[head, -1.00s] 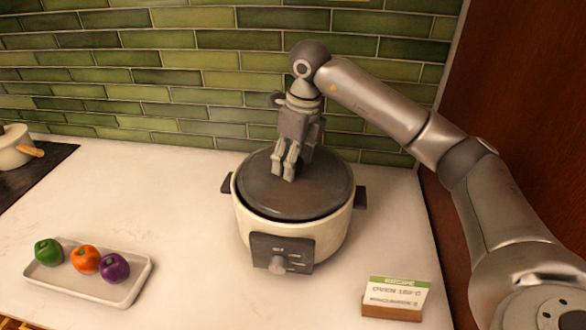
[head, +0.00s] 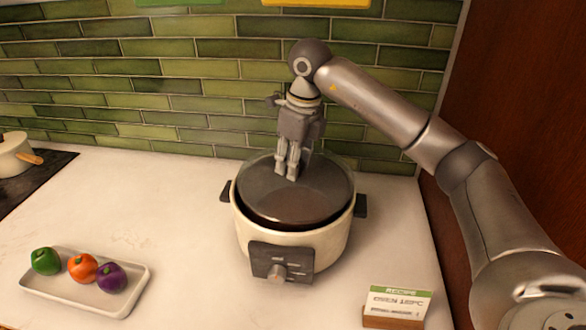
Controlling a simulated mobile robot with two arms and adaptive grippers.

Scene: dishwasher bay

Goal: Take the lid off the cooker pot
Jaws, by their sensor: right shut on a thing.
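The cooker pot (head: 318,247) is cream white with dark side handles and a dark front panel with a knob. It stands on the white counter near the wall. Its dark round lid (head: 290,205) is a little above the rim, with a dark gap showing along the front. My right gripper (head: 287,176) points down at the middle of the lid. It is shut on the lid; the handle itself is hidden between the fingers. My left gripper is not in view.
A white tray (head: 135,290) with a green, an orange and a purple pepper lies at front left. A recipe card (head: 397,302) in a wooden stand is at front right. Another pot (head: 12,155) sits on a dark hob at far left. The counter between tray and cooker is clear.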

